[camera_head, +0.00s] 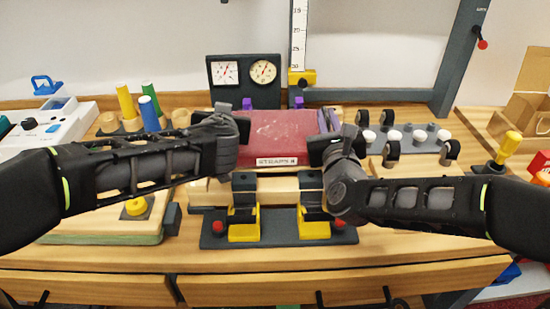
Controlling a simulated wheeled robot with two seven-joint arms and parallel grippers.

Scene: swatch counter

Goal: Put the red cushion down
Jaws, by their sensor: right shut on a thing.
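The red cushion (280,134) shows as a dark red block with a white label reading "STRAPS" on its front edge, at the middle of the counter. My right gripper (330,148) is at its right edge and is shut on it. My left gripper (232,138) is at its left edge; its fingertips are partly hidden, so I cannot tell whether it grips. The cushion is level, above a pale wooden block (275,190). I cannot tell whether they touch.
A dark fixture with yellow clamps (243,231) stands in front of the cushion. Behind are two dials (243,73) and an upright ruler (299,35). Colored pegs (126,101) stand at the left, a rack of white and black rollers (392,150) at the right. A yellow-handled lever (509,147) stands farther right.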

